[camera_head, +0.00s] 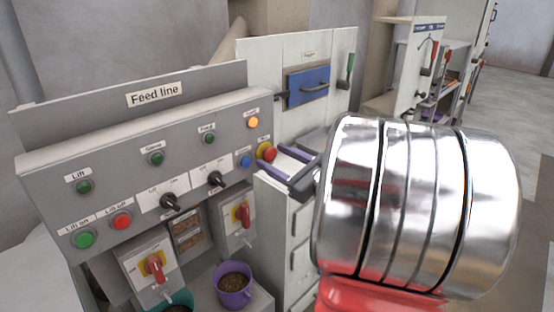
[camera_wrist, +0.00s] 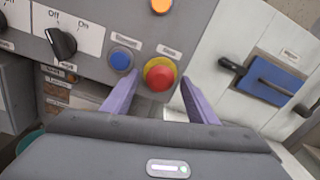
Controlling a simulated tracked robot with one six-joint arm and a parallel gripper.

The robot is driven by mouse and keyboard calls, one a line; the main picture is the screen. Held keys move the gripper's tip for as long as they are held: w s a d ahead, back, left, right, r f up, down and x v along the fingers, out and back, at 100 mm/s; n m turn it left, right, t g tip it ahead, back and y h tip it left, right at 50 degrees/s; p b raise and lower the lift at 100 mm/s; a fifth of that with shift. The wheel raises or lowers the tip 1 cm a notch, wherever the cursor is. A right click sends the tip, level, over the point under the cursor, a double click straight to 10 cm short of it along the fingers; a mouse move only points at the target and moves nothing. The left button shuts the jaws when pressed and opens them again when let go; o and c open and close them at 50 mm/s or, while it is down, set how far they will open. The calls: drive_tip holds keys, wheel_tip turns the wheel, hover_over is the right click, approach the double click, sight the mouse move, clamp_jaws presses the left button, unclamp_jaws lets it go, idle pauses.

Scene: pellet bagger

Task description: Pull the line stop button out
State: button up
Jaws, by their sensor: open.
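The line stop button is a red mushroom head on a yellow collar at the right end of the grey Feed line panel. It shows in the head view (camera_head: 268,152) and in the wrist view (camera_wrist: 160,77), under a small label. My gripper (camera_head: 285,165) is open, its two purple fingers pointing at the panel. In the wrist view, my gripper (camera_wrist: 156,92) has one finger on each side of the button, nearer to me than the panel. Nothing is held. I cannot tell whether either finger touches the button.
A blue button (camera_wrist: 121,60) sits just left of the red one, with an orange lamp (camera_head: 253,122) above. Black rotary switches (camera_head: 216,179) lie further left. A purple cup (camera_head: 234,284) stands below.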

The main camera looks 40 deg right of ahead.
clamp_jaws()
drive_tip(key=shift+s, duration=0.55)
idle(0.4)
unclamp_jaws()
drive_tip(key=shift+s, duration=0.1)
drive_tip(key=s, duration=1.3)
drive_tip(key=shift+s+d, duration=0.2)
drive_tip(key=shift+s, duration=0.2)
idle(0.4)
